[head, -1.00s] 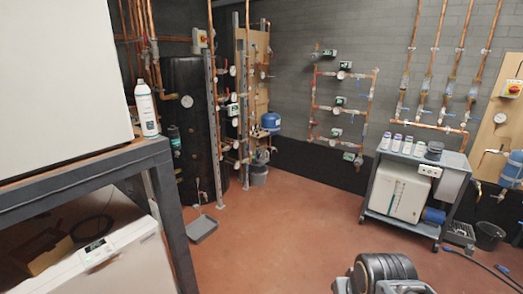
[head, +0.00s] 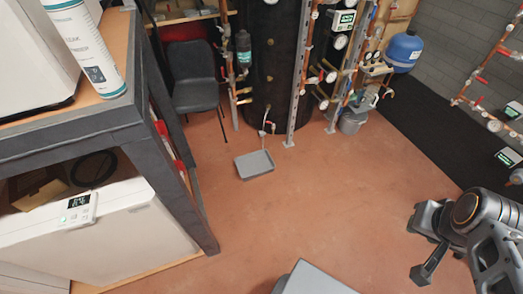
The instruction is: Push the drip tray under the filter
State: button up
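The drip tray (head: 254,165) is a shallow grey rectangular tray lying flat on the red floor, in front of the black tank. A dark cylinder with a teal label, which looks like the filter (head: 243,47), hangs on copper pipework left of the tank's front. The tray is lower in the picture and slightly right of that cylinder; I cannot tell the exact floor offset. My gripper (head: 424,246) is at the lower right, its fingers apart and empty, well away from the tray.
A grey chair (head: 194,85) stands behind and left of the tray. The middle floor is clear.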

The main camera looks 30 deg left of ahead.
aim_at(250, 166)
jog(key=u, duration=0.3)
jog(key=i, duration=1.15)
jog(key=u, duration=1.55)
jog(key=i, duration=1)
jog(key=u, duration=1.1)
jog(key=i, duration=0.35)
jog(key=u, duration=0.2)
